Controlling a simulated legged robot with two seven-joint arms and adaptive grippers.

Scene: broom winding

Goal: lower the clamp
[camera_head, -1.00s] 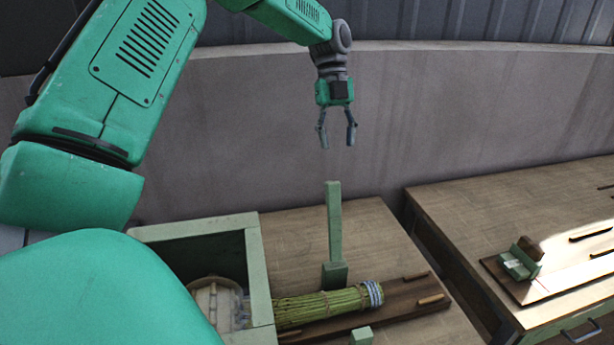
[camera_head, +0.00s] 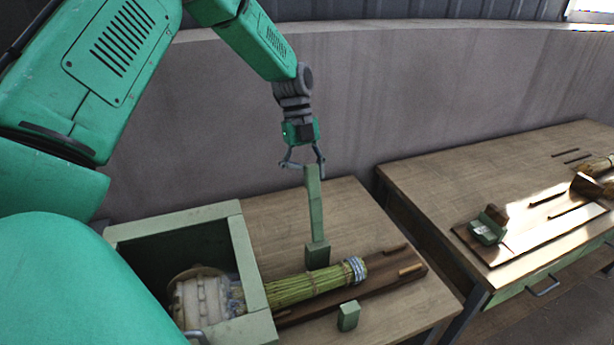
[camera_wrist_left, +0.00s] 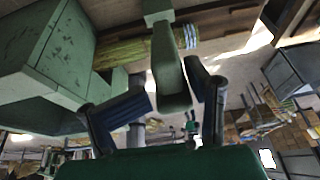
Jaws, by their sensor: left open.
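The clamp (camera_head: 315,205) is a green upright bar on a small green base, standing behind the bundle of green broom straw (camera_head: 300,285). It also shows in the left wrist view (camera_wrist_left: 168,65), its end reaching between my fingers. My left gripper (camera_head: 303,165) is open at the top end of the bar, with a finger on either side. I cannot tell whether the fingers touch it. The straw bundle runs from the green box machine (camera_head: 240,265) and has a pale blue-white binding (camera_head: 357,269) near its right end. My right gripper is out of view.
A small green block (camera_head: 348,315) stands in front of the straw. The straw lies over a dark wooden board (camera_head: 410,274) on the table. A second table (camera_head: 430,185) at right carries a board with a small green clamp part (camera_head: 487,228). A grey wall (camera_head: 400,90) stands behind.

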